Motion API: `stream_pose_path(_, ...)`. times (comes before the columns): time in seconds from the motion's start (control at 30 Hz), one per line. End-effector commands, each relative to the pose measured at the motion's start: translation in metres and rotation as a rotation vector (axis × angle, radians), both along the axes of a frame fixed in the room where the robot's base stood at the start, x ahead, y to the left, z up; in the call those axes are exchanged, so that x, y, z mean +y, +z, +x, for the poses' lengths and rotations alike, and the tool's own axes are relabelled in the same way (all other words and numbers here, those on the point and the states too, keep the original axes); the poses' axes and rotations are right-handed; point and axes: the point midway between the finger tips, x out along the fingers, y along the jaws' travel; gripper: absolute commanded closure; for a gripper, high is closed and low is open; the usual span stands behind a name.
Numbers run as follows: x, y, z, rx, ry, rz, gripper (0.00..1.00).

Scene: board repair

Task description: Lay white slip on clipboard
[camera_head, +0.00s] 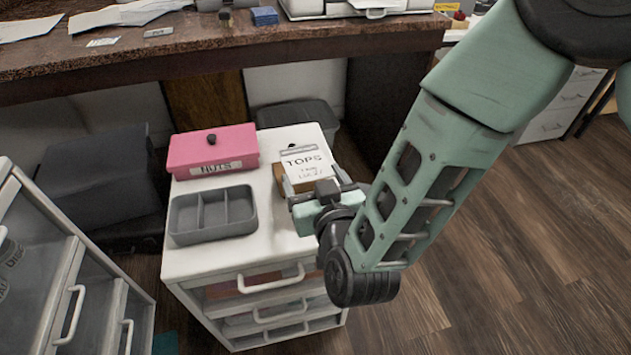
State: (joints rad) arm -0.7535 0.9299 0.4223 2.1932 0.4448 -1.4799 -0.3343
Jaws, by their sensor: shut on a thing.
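The white slip (303,164), marked "TOPS" with smaller writing below, lies over or just above the clipboard on the white cabinet top. The clipboard shows as a brown edge (280,180) at the slip's left, with a grey clip bar near its far end. My gripper (326,187) is at the slip's near edge and is shut on the slip. The fingers and wrist hide the near part of the slip and clipboard. I cannot tell whether the slip touches the board.
On the white cabinet (262,215), a pink "NUTS" box (215,150) and a grey divided tray (213,214) stand left of the clipboard. A brown workbench (240,50) runs behind. A clear-fronted drawer unit (75,290) stands at lower left. The wooden floor at right is clear.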

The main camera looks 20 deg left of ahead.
Motion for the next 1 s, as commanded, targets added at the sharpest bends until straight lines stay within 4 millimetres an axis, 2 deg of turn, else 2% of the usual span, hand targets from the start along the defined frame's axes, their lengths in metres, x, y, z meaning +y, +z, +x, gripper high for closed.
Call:
stream_pose_path(0.8, 0.005, -0.061, 0.009, 0.0, -0.001, 0.001, 0.44)
stream_pose_path(1.0, 0.012, -0.068, 0.018, -0.001, -0.001, 0.0, 0.44)
